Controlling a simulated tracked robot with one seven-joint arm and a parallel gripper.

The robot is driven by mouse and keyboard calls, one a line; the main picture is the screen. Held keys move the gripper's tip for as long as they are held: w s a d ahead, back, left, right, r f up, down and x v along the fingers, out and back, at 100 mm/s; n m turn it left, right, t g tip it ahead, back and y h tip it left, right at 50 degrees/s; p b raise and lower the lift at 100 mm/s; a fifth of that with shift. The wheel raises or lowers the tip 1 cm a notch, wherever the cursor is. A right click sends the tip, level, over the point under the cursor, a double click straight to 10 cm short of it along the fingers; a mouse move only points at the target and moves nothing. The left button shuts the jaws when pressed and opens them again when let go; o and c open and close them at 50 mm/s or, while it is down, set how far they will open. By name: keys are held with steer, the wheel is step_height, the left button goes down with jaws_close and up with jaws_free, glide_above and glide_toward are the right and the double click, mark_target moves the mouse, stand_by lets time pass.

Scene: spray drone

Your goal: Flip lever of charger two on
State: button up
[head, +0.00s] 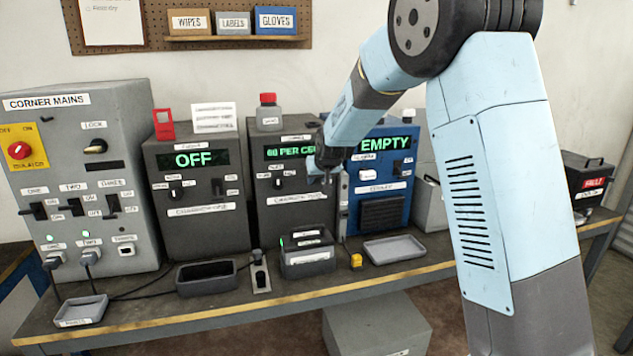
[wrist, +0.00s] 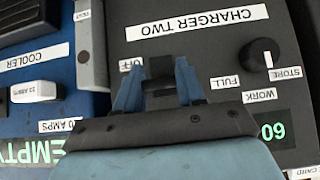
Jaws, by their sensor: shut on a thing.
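Charger two (head: 291,220) is the dark grey unit in the middle of the bench, with a green display. Its front panel also shows upside down in the wrist view (wrist: 205,50). My gripper (head: 324,178) is at the right side of that panel. In the wrist view, the two blue fingers of my gripper (wrist: 157,82) are shut on the black lever (wrist: 158,67) of charger two. An OFF label (wrist: 131,65) shows beside the lever. The lever's lower part and any ON label are hidden, so I cannot tell its setting.
The blue cooler (head: 376,216) reading EMPTY stands close at the right. A dark charger (head: 205,231) reading OFF and the corner mains box (head: 128,180) stand at the left. A store/full knob (wrist: 261,55) is on charger two. Trays (head: 394,249) line the bench front.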

steer(key=shift+w+a+r+g, duration=0.15)
steer(key=shift+r+g, duration=0.1)
steer(key=shift+g, duration=0.15)
stand_by(0.4)
steer(key=o, duration=1)
steer(key=shift+o, duration=0.2)
steer(key=v, duration=1.3)
steer(key=shift+r, duration=0.35)
